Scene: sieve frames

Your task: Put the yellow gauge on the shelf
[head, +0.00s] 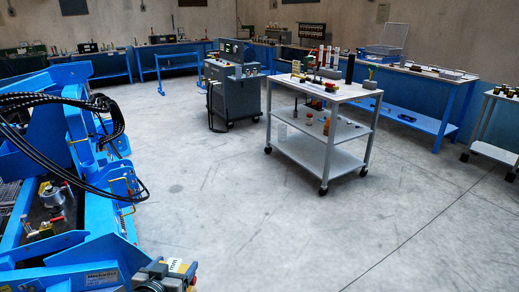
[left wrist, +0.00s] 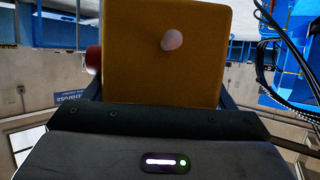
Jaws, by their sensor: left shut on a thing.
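In the left wrist view a mustard-yellow box-shaped thing (left wrist: 140,60), which looks like the yellow gauge, fills the space between the fingers of my left gripper (left wrist: 162,92). It has a pale round knob on the face towards me and a red part at its left side. My left gripper (head: 165,274) also shows at the bottom edge of the head view, shut on this thing, partly cut off. Which shelf is meant, I cannot tell. My right gripper is out of view.
A blue machine frame (head: 95,262) with black hoses (head: 70,104) stands close at the left. A dark grey cabinet (head: 232,96) is left of the cart. Blue benches (head: 415,90) line the walls. Another cart (head: 493,152) is at the right edge. The floor in between is clear.

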